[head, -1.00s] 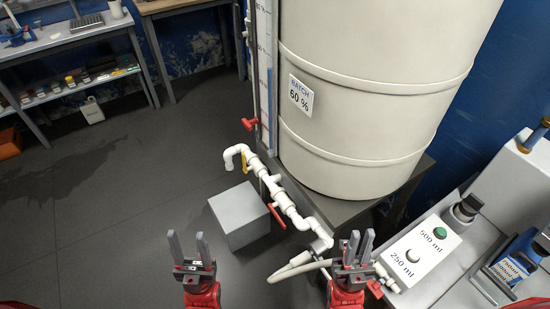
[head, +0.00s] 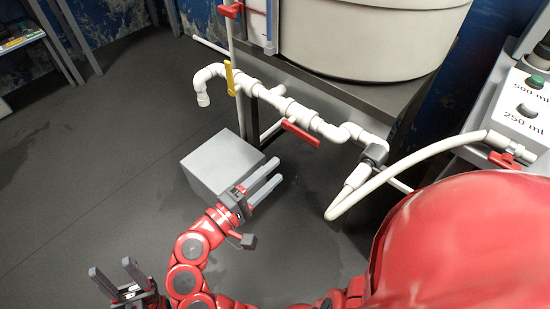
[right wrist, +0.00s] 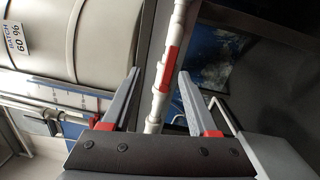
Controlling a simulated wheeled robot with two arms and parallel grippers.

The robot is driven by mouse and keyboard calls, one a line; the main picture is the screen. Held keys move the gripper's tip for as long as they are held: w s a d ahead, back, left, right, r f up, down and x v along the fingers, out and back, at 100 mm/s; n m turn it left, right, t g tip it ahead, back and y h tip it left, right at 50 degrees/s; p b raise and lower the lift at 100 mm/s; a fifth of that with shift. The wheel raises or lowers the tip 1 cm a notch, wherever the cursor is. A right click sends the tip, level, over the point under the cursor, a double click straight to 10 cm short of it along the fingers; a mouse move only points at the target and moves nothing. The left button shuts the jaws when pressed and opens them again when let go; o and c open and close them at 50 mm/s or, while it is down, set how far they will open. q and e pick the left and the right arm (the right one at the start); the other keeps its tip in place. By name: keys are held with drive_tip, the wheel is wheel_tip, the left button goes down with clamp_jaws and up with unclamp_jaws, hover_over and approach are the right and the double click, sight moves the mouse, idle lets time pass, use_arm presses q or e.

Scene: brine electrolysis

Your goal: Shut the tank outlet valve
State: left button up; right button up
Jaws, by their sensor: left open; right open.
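White outlet piping (head: 325,128) runs along the foot of the cream tank (head: 375,45). A red lever handle (head: 300,134) sits on it, roughly in line with the pipe, and a yellow lever (head: 229,78) stands across the pipe near its curved spout. My right gripper (head: 278,171) is open and empty, below the red lever and apart from it. In the right wrist view the red lever (right wrist: 168,68) appears beyond and between the open fingertips (right wrist: 160,72), lying along the pipe. My left gripper (head: 110,266) is open and empty at lower left.
A grey box (head: 222,165) stands on the floor close beside my right gripper. Another red handle (head: 231,10) is on the upright tube. A white hose (head: 400,166) leads to the button panel (head: 522,105) at right. The floor at left is clear.

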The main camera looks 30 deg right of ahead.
sight(306, 140)
drive_tip(key=shift+m+t+y, duration=0.3)
drive_tip(key=shift+m+y, duration=0.1)
drive_tip(key=shift+y, duration=0.1)
drive_tip(key=x, duration=0.5)
drive_tip(key=w+f+b+x, duration=0.1)
drive_tip(key=x, duration=0.4)
drive_tip(key=f+x, duration=0.1)
drive_tip(key=x, duration=0.5)
drive_tip(key=shift+w+a, duration=0.2)
drive_tip(key=shift+a, duration=0.1)
clamp_jaws()
drive_tip(key=shift+b, duration=0.3)
